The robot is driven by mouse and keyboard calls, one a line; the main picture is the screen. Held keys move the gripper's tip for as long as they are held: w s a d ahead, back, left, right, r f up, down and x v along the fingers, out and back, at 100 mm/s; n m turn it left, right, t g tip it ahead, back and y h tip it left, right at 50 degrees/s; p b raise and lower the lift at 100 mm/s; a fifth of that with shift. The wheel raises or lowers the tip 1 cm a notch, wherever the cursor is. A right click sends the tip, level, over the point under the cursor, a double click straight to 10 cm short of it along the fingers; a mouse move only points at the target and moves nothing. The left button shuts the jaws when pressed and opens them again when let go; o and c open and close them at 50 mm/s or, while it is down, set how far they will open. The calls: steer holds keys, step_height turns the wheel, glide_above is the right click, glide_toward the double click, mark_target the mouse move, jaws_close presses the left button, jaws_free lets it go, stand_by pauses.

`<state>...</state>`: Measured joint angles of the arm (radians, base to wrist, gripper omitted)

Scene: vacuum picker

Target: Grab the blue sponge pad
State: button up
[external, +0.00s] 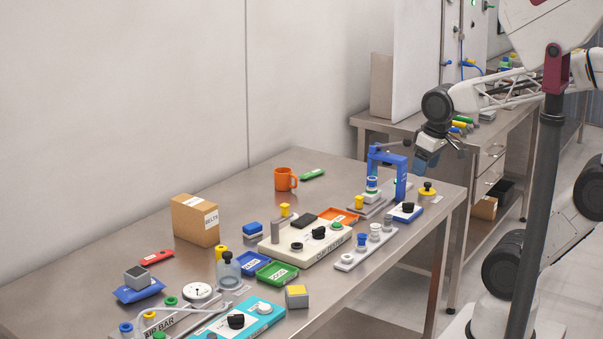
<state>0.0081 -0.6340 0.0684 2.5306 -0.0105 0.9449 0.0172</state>
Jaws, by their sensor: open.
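Two blue things could be the sponge pad, and I cannot tell which for certain. My gripper (430,160) is open, above the table's far right end near the blue press stand. It is well apart from both blue things. Its fingertips are small and partly hidden in this view.
Between my gripper and the blue things stand a blue press stand (402,176), a rack of small cups (365,249) and the cream fixture (308,248). The table's far left is clear.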

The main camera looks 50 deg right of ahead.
steer(key=w+v, duration=0.1)
steer(key=v, duration=0.3)
steer(key=w+a+r+m+g+y, duration=0.15)
steer(key=w+a+m+y, duration=0.3)
steer(key=w, duration=0.65)
steer(key=w+a+r+m+y, duration=0.25)
steer(key=w+m, duration=0.35)
steer(key=w, duration=0.4)
steer(key=w+a+f+m+t+y, duration=0.1)
steer(key=w+a+m+y, duration=0.3)
steer(key=w, duration=0.7)
steer(key=w+d+f+m+t+y, duration=0.15)
steer(key=w+m, duration=0.45)
steer(key=w, duration=0.6)
steer(key=y, duration=0.1)
glide_toward(250, 225)
steer(key=shift+w+a+f+g, duration=0.25)
steer(key=shift+w+a+g, duration=0.2)
steer(key=shift+a, duration=0.35)
steer(key=shift+a, duration=0.15)
steer(key=shift+x, duration=1.2)
steer(key=shift+w, duration=0.1)
